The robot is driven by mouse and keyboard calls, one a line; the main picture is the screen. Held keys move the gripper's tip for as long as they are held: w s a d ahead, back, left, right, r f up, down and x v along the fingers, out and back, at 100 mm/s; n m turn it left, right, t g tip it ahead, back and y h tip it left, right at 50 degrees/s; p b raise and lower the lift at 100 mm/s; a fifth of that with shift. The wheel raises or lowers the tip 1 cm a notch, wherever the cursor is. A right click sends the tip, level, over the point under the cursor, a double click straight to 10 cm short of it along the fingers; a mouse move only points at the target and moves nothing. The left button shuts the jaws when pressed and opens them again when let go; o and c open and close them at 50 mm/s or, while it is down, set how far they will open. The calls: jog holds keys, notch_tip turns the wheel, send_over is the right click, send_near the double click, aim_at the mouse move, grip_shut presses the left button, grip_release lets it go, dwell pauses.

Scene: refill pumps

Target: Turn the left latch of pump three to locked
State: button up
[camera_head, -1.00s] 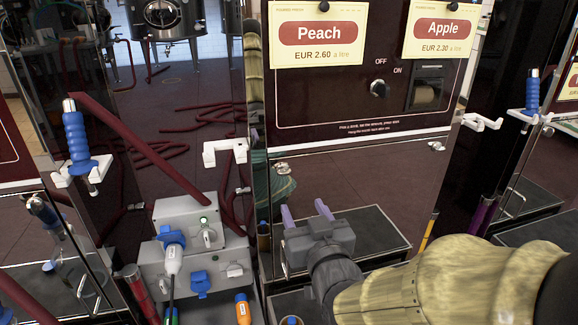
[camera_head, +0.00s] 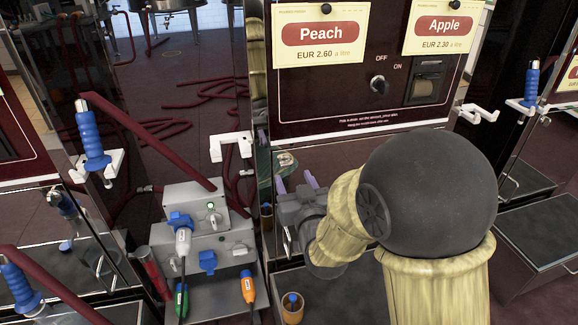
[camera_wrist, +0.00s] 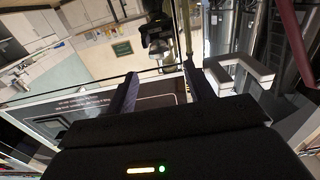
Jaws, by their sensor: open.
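The dark pump front with Peach and Apple cards (camera_head: 320,34) stands at the middle of the head view. I read no pump number on it. A small metallic round fitting (camera_head: 287,161) sits at the left of its lower panel, perhaps the left latch; its setting is too small to tell. My gripper (camera_head: 296,182) is open and empty, just below that fitting in the picture, with pale purple fingers pointing up and away. Contact cannot be told.
A white hook bracket (camera_head: 230,146) stands left of the pump, and also shows in the wrist view (camera_wrist: 238,70). A grey socket box (camera_head: 205,240) with plugs and cables lies below it. A blue-handled nozzle (camera_head: 90,135) hangs at left. A small cup (camera_head: 292,308) stands below my arm.

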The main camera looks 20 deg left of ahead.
aim_at(288, 165)
jog(key=x, duration=0.5)
jog(key=shift+w+a+b, duration=0.1)
jog(key=shift+w+b, duration=0.1)
jog(key=shift+b, duration=0.15)
jog(key=c, duration=1)
